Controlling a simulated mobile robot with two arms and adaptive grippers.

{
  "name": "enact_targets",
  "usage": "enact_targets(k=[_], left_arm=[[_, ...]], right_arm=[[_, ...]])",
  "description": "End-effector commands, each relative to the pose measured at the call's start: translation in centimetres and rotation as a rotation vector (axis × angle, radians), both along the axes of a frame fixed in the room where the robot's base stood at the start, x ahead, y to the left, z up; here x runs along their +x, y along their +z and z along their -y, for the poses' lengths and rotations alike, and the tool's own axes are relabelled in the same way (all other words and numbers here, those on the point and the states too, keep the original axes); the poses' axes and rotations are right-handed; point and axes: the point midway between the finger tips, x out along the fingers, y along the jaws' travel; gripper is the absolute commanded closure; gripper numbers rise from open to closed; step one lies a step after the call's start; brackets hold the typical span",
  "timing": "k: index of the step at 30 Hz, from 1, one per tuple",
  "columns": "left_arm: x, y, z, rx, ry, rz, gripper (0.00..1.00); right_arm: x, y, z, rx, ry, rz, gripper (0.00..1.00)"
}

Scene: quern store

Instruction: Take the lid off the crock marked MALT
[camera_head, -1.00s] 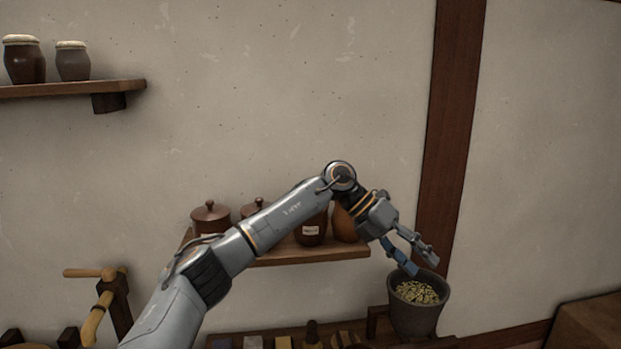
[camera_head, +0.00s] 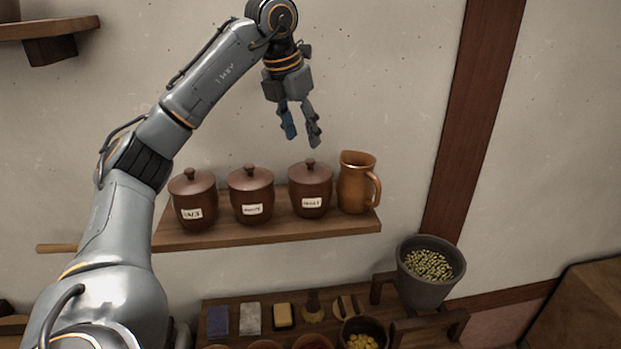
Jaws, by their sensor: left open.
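Three brown lidded crocks stand in a row on a wooden wall shelf (camera_head: 270,236). Each has a knobbed lid and a white label. The left crock (camera_head: 194,201), the middle crock (camera_head: 252,196) and the right crock (camera_head: 310,190) all have their lids on. The left label looks short, but the lettering is too small to tell surely which one reads MALT. My left gripper (camera_head: 302,139) is open and empty, pointing down. Its fingertips are above the right crock's lid knob (camera_head: 310,163), apart from it. My right gripper is not in view.
A copper jug (camera_head: 355,184) stands close beside the right crock. A grey pot of pale green grains (camera_head: 429,280) is lower right. Below the shelf is a rack (camera_head: 218,299) with small blocks and bowls.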

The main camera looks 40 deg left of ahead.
Motion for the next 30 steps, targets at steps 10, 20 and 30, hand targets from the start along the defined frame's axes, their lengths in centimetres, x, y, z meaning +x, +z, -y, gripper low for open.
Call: enact_targets(k=[10,20,30], left_arm=[[1.0,-2.6,0.0,0.0,-0.001,-0.004,0.52],[2.3,-6.5,-0.1,-0.001,0.0,-0.001,0.52],[2.3,-6.7,-0.1,-0.001,-0.001,0.001,0.76]], right_arm=[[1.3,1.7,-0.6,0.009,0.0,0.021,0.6],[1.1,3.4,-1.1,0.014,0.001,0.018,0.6],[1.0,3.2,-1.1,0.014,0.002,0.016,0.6]])
